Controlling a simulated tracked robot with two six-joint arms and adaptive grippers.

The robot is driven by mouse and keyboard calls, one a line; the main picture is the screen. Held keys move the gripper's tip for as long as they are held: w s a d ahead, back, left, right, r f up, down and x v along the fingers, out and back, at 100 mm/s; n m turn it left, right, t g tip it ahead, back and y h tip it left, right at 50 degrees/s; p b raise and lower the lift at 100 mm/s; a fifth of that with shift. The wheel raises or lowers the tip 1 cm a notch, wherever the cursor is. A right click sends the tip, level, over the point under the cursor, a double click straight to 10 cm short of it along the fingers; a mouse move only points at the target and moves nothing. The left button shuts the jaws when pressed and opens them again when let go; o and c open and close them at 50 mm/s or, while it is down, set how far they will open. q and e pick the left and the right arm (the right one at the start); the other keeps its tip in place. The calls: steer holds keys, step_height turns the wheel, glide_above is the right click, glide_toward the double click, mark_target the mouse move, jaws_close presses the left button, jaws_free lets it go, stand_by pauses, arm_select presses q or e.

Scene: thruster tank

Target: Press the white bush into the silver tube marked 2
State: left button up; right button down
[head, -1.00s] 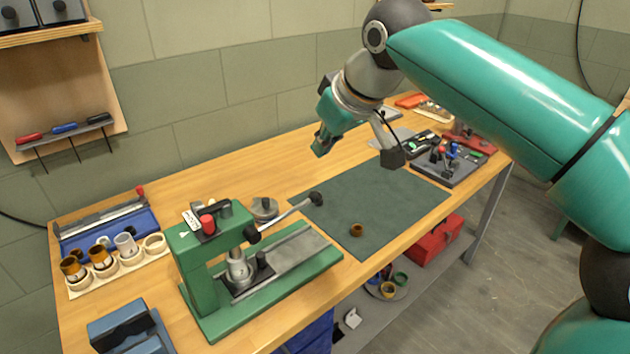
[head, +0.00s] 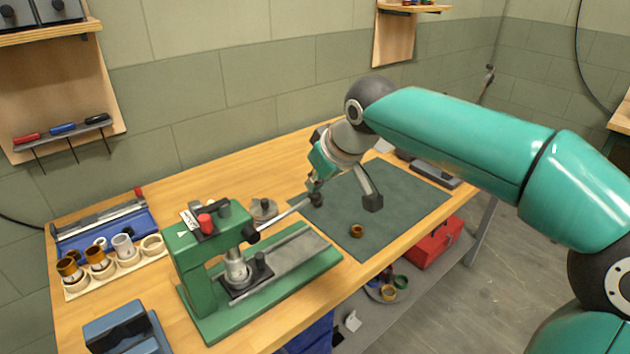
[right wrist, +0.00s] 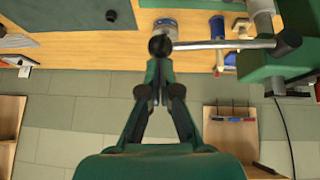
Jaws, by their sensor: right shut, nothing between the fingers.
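A silver tube (head: 238,272) stands upright under the ram of the green press (head: 197,270). I cannot read a number on it, and I cannot make out a bush at its top. Another pale silver tube (head: 123,246) stands in the rack at the left; a small white ring (head: 100,243) shows behind the tubes there. The press lever (head: 284,218) reaches out to the right and ends in a black knob (right wrist: 160,46). My right gripper (head: 316,188) is shut and empty, its fingertips (right wrist: 158,88) right at the knob; contact is unclear. My left gripper is out of view.
The cream rack (head: 78,288) also holds brown-topped tubes (head: 70,269). A brown ring (head: 356,231) lies on the dark mat (head: 400,200), which is otherwise mostly clear. A blue block (head: 118,325) stands at the front left. A round metal part (head: 263,209) sits behind the press.

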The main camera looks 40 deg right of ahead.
steer(key=shift+s+f+b, duration=0.15)
steer(key=shift+f+b, duration=0.5)
steer(key=shift+f, duration=0.1)
